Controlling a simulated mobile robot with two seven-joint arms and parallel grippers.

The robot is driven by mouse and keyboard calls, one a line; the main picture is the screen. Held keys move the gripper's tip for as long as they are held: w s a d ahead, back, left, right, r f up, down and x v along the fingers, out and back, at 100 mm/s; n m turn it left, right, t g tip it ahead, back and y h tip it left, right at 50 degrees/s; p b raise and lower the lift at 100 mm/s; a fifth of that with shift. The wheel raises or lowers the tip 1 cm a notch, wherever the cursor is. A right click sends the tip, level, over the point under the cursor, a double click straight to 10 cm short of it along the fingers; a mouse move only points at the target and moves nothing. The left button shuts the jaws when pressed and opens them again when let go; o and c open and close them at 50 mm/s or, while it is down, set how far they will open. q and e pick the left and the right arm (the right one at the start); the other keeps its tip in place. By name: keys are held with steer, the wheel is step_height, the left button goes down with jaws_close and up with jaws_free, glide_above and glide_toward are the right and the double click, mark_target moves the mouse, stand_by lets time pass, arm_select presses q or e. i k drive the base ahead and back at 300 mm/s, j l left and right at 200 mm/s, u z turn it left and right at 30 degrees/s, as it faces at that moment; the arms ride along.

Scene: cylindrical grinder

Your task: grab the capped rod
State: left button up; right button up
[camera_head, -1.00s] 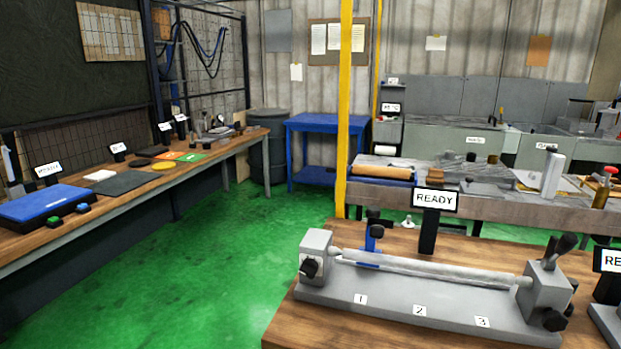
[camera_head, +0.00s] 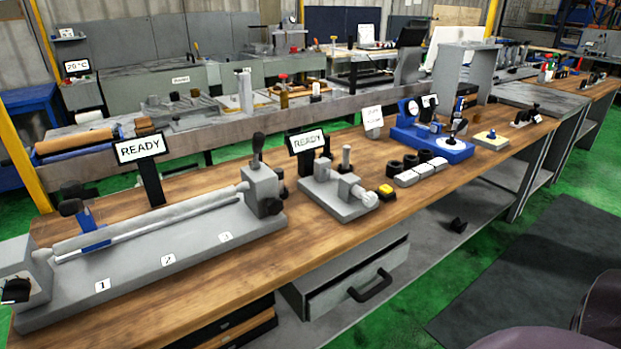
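A long pale grey rod (camera_head: 150,221) lies lengthwise in a grey bench fixture (camera_head: 190,285) at the left of the wooden bench. The fixture has an end block at each end, and its base carries labels 1, 2 and 3. I cannot tell whether this rod is the capped rod, as no cap shows clearly on it. Neither of my grippers is in view.
A READY sign (camera_head: 140,149) stands behind the fixture. A smaller grey device (camera_head: 336,195) with its own READY sign (camera_head: 307,141) is to its right, then a yellow button (camera_head: 386,190), black cylinders and a blue-based instrument (camera_head: 432,143). An open-looking drawer (camera_head: 357,280) sits below. Green floor shows at right.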

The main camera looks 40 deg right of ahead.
mark_target(279, 172)
steer(key=z, duration=1.05)
